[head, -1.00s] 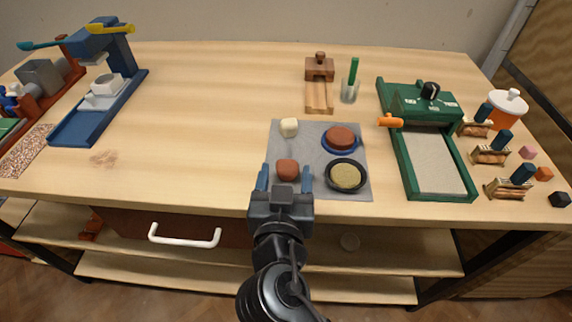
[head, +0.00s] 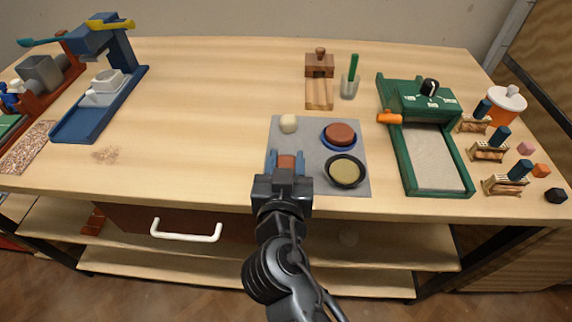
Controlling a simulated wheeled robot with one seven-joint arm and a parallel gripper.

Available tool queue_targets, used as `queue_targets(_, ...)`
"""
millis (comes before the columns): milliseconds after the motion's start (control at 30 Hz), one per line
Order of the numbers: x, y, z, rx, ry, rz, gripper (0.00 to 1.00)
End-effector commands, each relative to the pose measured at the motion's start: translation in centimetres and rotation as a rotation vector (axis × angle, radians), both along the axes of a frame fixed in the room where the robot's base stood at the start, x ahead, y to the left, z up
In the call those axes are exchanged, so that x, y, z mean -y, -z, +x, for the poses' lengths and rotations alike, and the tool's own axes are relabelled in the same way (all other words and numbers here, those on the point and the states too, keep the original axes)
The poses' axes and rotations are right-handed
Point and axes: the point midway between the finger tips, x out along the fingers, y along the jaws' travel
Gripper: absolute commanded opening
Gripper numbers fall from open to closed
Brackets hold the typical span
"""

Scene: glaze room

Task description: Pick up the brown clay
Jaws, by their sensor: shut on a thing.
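A reddish-brown lump of clay (head: 287,162) sits at the front left of the grey mat (head: 309,135). My gripper (head: 286,160) is shut on this lump, with one blue finger on each side of it. The lump appears to be at mat level; I cannot tell whether it touches the mat. Part of it is hidden by my gripper. A cream lump (head: 289,123) lies behind it. A red-brown disc (head: 340,133) lies in a blue dish (head: 340,148) at the back right of the mat. A black dish (head: 345,184) with yellowish contents is at the front right.
A green framed roller tray (head: 462,172) stands right of the mat. Small wooden stands (head: 488,151) and coloured cubes (head: 541,170) are farther right. A wooden block tool (head: 319,68) and a glass cup (head: 349,87) stand behind. A blue press (head: 100,80) is left. The tabletop between press and mat is mostly clear.

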Motion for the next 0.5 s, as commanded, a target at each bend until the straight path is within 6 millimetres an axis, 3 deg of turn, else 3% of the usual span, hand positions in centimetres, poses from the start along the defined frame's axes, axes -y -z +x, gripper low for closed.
queue_targets(100,0.0,0.0,0.0,0.0,0.0,0.0,0.09)
queue_targets(500,0.0,-1.0,0.0,0.002,0.001,0.002,0.09)
